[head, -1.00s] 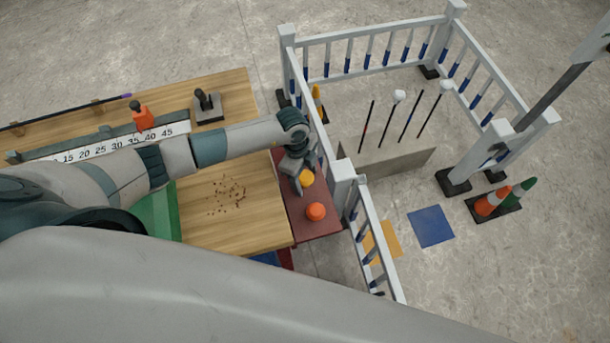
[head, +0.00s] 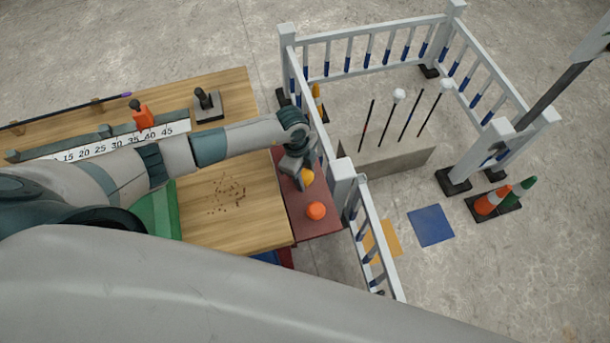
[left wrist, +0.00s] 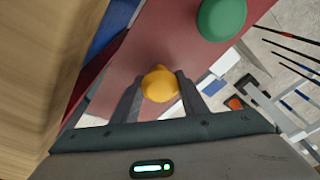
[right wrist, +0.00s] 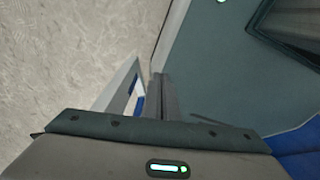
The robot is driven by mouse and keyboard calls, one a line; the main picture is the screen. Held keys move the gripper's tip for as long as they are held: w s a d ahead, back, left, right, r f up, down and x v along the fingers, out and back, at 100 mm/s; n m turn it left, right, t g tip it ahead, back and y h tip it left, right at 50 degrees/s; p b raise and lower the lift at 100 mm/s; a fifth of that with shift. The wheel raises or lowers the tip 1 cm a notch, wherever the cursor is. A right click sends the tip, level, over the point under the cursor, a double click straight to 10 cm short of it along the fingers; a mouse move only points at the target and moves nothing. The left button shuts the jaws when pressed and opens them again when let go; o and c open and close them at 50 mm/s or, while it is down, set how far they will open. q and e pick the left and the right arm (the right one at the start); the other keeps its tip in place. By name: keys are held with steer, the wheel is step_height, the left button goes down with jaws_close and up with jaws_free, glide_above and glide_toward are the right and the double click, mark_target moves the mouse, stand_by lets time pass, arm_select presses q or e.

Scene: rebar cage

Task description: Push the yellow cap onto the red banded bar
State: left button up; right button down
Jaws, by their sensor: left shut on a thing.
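The yellow cap (left wrist: 160,84) is between the fingers of my left gripper (left wrist: 158,90), which is shut on it just over the dark red tray surface. The cap also shows in the head view (head: 307,178), partly covered by the gripper (head: 301,179). Several thin dark bars stand upright at a low concrete block inside the white railing. The leftmost bar (head: 366,126) carries a small reddish band and has a bare top. My right gripper (right wrist: 160,97) shows only in the right wrist view, its fingers together and empty.
An orange-red cap (head: 316,211) and a green cap (left wrist: 222,17) sit on the red tray (head: 312,231). A white railing post (head: 343,181) stands between tray and bars.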

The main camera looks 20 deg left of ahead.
mark_target(306, 175)
arm_select(q)
steer(key=shift+r+b, duration=0.35)
steer(key=shift+r, duration=0.45)
step_height(306, 175, up, 2)
steer(key=shift+r+b, duration=0.15)
steer(key=shift+b, duration=0.35)
steer(key=d+r+b, duration=0.3)
steer(key=d+r, duration=0.4)
steer(key=d, duration=0.4)
steer(key=shift+s+d+b, duration=0.3)
steer(key=shift+s, duration=0.1)
